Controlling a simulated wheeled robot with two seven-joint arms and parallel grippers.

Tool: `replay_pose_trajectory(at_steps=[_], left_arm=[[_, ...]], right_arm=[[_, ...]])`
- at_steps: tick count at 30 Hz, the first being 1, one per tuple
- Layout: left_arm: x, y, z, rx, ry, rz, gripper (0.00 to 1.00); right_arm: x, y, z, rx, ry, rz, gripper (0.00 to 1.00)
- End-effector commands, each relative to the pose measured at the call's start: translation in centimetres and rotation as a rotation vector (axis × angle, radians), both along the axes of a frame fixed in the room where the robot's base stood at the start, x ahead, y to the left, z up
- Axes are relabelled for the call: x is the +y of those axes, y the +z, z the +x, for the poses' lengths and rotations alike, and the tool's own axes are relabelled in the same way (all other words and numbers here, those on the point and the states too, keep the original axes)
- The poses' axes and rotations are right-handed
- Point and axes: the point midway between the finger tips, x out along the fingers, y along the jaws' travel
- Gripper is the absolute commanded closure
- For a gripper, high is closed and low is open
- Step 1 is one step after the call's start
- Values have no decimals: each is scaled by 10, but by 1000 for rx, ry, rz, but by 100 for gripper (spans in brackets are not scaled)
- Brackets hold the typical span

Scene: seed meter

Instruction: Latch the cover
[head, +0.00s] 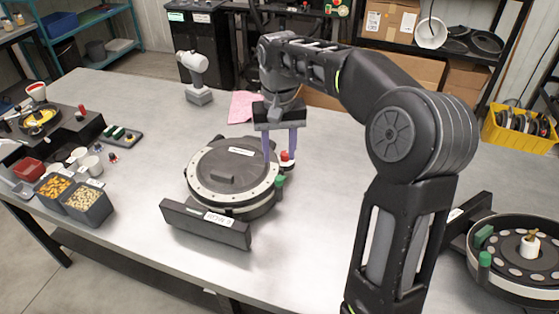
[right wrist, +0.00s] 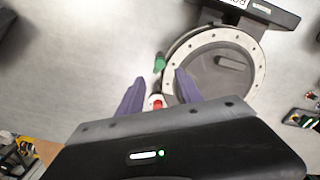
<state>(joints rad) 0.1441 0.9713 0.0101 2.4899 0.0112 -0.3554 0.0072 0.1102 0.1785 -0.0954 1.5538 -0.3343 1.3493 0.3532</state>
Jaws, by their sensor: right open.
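The round seed meter with its dark cover (head: 228,168) and pale bolted rim stands on the table behind a black labelled bar (head: 205,222). A red-topped latch knob (head: 285,157) sits at the rim's right side, with a green knob (head: 279,181) nearer the front. My right gripper (head: 279,160) points down over that side, open, its purple fingers by the red knob. In the right wrist view the red knob (right wrist: 156,102) shows between the fingers, with the cover (right wrist: 222,68) and green knob (right wrist: 159,63) beyond. Whether the fingers touch the knob I cannot tell. My left gripper is not in view.
A second, open meter (head: 513,284) stands at the right. Bins of seed (head: 88,202) and small tools fill the table's left. The table in front of the right arm is clear.

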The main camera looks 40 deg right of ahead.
Motion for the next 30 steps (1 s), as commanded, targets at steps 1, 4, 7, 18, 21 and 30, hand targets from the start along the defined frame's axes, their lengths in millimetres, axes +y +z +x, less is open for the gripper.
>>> replay_pose_trajectory(at_steps=[1,4,7,18,21,30], left_arm=[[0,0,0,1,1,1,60],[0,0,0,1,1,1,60],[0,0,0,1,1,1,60],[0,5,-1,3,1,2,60],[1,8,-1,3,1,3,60],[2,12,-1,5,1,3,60]], right_arm=[[0,0,0,0,0,0,57],[0,0,0,0,1,0,57],[0,0,0,0,1,0,57],[0,-31,-1,4,0,0,57],[0,-48,-1,5,1,1,57],[0,-78,-1,2,1,1,57]])
